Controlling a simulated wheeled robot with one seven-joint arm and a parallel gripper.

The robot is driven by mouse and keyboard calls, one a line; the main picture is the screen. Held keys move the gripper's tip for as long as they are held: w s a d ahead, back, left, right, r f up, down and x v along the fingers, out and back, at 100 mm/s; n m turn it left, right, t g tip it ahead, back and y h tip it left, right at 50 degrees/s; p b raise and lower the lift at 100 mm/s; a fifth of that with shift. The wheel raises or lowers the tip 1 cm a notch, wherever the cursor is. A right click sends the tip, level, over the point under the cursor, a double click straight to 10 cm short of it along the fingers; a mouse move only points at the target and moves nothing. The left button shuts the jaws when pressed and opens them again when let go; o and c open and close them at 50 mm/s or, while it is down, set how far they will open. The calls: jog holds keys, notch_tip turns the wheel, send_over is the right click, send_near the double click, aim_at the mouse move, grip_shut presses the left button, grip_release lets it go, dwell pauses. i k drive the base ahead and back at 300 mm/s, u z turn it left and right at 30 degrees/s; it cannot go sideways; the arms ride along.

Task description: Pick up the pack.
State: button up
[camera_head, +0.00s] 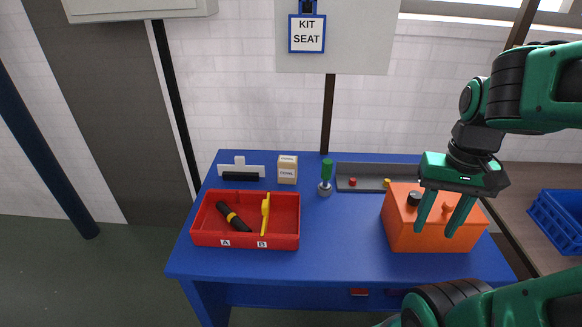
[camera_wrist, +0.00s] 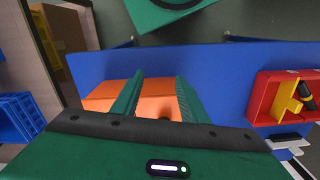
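No item carries the readable word "pack", so I cannot tell for certain which one it is. A small beige box (camera_head: 287,169) with printed labels stands upright at the back of the blue table. A larger orange box (camera_head: 400,232) with a black knob (camera_head: 413,198) and an orange knob on top sits at the table's right. My gripper (camera_head: 436,231) hangs over the orange box, fingers apart and pointing down, with nothing seen between them. In the wrist view the open gripper (camera_wrist: 159,77) shows against the orange box (camera_wrist: 110,91). The beige box cannot be made out there.
A red tray (camera_head: 270,242) holds a black-and-yellow tool and a yellow tool. A green-handled item (camera_head: 326,175), a white-and-black piece (camera_head: 240,170) and a grey tray (camera_head: 360,170) stand at the back. A blue crate (camera_head: 560,220) is at right. The front middle of the table is clear.

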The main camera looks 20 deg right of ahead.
aim_at(286, 166)
jog(key=k, duration=1.25)
jog(key=z, duration=0.3)
jog(key=i, duration=0.8)
jog(key=u, duration=0.4)
